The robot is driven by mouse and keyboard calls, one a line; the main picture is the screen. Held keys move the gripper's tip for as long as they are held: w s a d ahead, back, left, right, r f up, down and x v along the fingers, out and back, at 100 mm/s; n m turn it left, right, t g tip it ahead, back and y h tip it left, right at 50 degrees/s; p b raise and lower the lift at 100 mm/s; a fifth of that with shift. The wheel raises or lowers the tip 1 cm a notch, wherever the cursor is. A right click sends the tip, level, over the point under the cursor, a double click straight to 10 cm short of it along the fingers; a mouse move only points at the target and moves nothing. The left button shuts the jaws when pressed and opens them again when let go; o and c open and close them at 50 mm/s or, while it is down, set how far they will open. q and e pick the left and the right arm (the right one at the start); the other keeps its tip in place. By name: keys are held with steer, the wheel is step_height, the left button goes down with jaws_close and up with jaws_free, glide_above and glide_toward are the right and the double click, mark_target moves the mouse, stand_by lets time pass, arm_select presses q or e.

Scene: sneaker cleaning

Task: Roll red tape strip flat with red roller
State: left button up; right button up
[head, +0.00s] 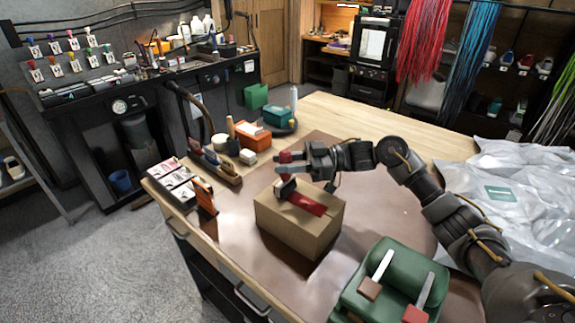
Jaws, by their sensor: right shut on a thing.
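A brown cardboard box (284,230) stands on the brown mat of the workbench. A red tape strip (305,202) lies along its top, running toward the right side. A roller with a red handle (285,157) and a dark head (285,188) is upright at the left end of the strip. My right gripper (283,163) is shut on the red handle, its arm reaching in from the right. The roller head is at or just above the box top; I cannot tell whether it touches the tape. My left gripper is not in view.
A green container (385,277) with brushes stands at the front right. An orange upright item (205,196) and a wooden brush holder (215,166) are left of the box. A crumpled silver sheet (510,195) covers the right side. The mat right of the box is clear.

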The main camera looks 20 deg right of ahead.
steer(key=shift+s, duration=0.1)
steer(key=shift+s+d+p, duration=0.55)
steer(key=shift+s+p, duration=0.05)
steer(key=shift+s, duration=0.15)
steer(key=shift+s+d+f, duration=0.1)
steer(key=shift+s+d, duration=0.1)
steer(key=shift+s, duration=0.1)
steer(key=shift+s, duration=0.1)
steer(key=shift+s+d+p, duration=0.45)
steer(key=shift+s+p, duration=0.15)
steer(key=shift+p, duration=0.1)
steer(key=shift+s+d, duration=0.25)
steer(key=shift+s, duration=0.1)
steer(key=shift+s+d, duration=0.1)
steer(key=shift+s, duration=0.05)
steer(key=shift+s+d+p, duration=0.3)
steer(key=shift+s+p, duration=0.05)
steer(key=shift+s, duration=0.15)
steer(key=shift+s+d+p, duration=0.25)
steer(key=shift+s+p, duration=0.05)
steer(key=shift+s, duration=0.15)
steer(key=shift+d, duration=0.1)
